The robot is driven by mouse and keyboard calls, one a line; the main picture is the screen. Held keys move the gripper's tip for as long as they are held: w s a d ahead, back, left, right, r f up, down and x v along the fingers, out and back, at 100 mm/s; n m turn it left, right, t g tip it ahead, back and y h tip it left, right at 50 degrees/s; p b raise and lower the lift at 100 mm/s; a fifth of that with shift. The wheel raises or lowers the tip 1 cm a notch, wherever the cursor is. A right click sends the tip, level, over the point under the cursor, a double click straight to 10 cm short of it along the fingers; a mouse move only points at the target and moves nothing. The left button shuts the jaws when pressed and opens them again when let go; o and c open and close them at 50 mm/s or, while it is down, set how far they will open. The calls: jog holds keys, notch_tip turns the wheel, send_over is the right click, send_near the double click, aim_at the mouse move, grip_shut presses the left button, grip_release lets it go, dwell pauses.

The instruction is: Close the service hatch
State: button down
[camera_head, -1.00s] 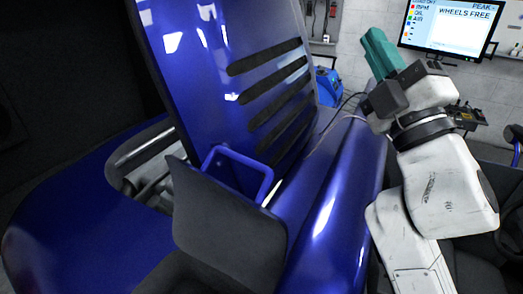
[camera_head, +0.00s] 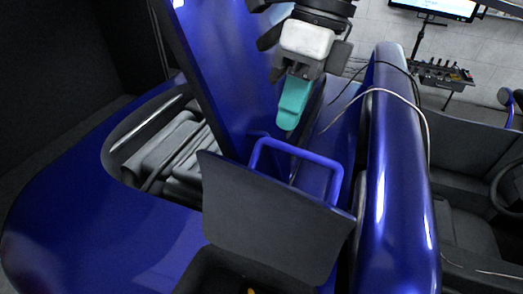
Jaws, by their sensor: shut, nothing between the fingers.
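A dark grey flap (camera_head: 275,225), which looks like the service hatch, stands raised and tilted at the lower middle. A blue loop handle (camera_head: 337,180) shows behind its upper edge. A dark opening (camera_head: 235,277) lies at the flap's near side, with a small orange spot inside. My gripper (camera_head: 292,108) has teal fingers, shut and empty, pointing down. In the picture it is just above the handle and apart from it. I cannot tell the exact depth between them.
A large blue raised panel (camera_head: 225,70) stands close to the left of my gripper. Blue bodywork (camera_head: 395,170) runs along the right, with a thin cable (camera_head: 418,110) over it. An engine bay (camera_head: 165,150) lies open at left. A monitor (camera_head: 440,8) stands at the back.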

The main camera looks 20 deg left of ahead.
jog(key=shift+h, duration=0.5)
jog(key=x, duration=0.3)
jog(key=d+p+x, duration=0.1)
jog(key=x, duration=0.2)
jog(key=p+x, duration=0.1)
jog(key=x, duration=0.2)
jog(key=shift+w+d+f, duration=0.15)
jog(key=shift+w+d, duration=0.1)
jog(key=shift+w, duration=0.1)
jog(key=shift+s, duration=0.1)
